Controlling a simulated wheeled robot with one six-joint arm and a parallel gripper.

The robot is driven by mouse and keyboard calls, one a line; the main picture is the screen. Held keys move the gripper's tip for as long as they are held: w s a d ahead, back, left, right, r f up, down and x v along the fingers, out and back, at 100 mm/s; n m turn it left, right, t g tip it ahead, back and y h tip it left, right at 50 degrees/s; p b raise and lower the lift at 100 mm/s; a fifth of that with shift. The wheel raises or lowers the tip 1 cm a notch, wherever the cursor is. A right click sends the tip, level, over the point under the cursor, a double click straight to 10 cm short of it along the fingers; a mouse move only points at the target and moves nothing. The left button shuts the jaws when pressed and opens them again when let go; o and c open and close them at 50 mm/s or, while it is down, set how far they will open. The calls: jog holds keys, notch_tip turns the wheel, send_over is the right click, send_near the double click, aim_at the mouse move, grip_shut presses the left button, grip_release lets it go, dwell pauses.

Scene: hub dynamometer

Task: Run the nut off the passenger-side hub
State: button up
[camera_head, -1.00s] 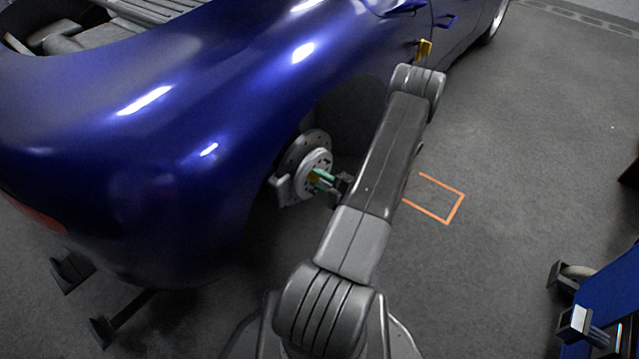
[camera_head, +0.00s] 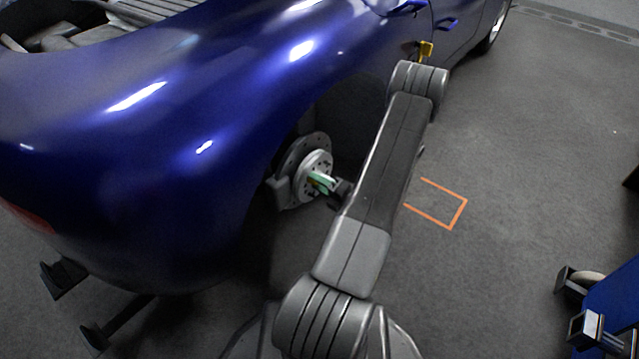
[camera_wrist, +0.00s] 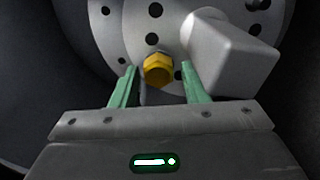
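My gripper (camera_wrist: 160,85) has two green fingers, one on each side of the nut in the wrist view. A gap shows between each finger and the nut, so the gripper is open. In the head view the hub (camera_head: 318,165) sits in the blue car's wheel arch, and my gripper (camera_head: 321,181) is right at its face. The nut is mostly hidden behind the fingers there.
A grey block-shaped part (camera_wrist: 230,55), probably the brake caliper, stands out right of the nut, close to the right finger. The blue car body (camera_head: 150,190) overhangs the hub. An orange outline (camera_head: 461,205) marks clear floor to the right. A blue cart (camera_head: 615,305) stands at lower right.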

jog(key=m+p, duration=0.3)
jog(key=m, duration=0.3)
jog(key=m+p, duration=0.3)
jog(key=m, duration=0.3)
jog(key=shift+w+d+r, duration=0.1)
jog(key=shift+w+r, duration=0.05)
grip_shut()
jog(key=n+b, duration=0.6)
jog(key=n, duration=0.6)
jog(key=shift+d+r, duration=0.1)
